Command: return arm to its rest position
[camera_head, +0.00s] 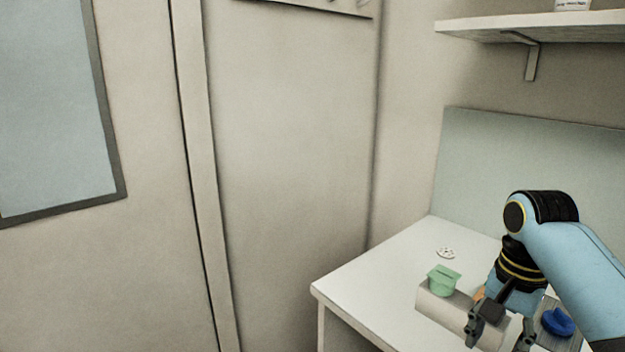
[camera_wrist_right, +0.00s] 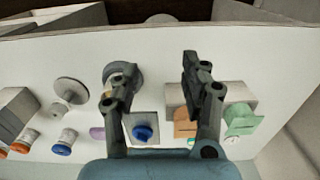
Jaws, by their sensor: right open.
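My right gripper (camera_head: 499,334) hangs from my blue arm over the white table at the lower right of the head view. Its two fingers stand apart, and I see nothing held between them. In the right wrist view the open right gripper (camera_wrist_right: 150,72) points across the table, with bare white surface and a dark grey round thing (camera_wrist_right: 124,78) behind the fingers. In the head view the fingers are close to a pale block (camera_head: 440,306), partly in front of it; I cannot tell if they touch. My left gripper is not in view.
A blue knob (camera_head: 557,321) is right of the gripper. In the wrist view, several small containers (camera_wrist_right: 65,142) stand left. A shelf (camera_head: 540,28) hangs above the table (camera_head: 375,275).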

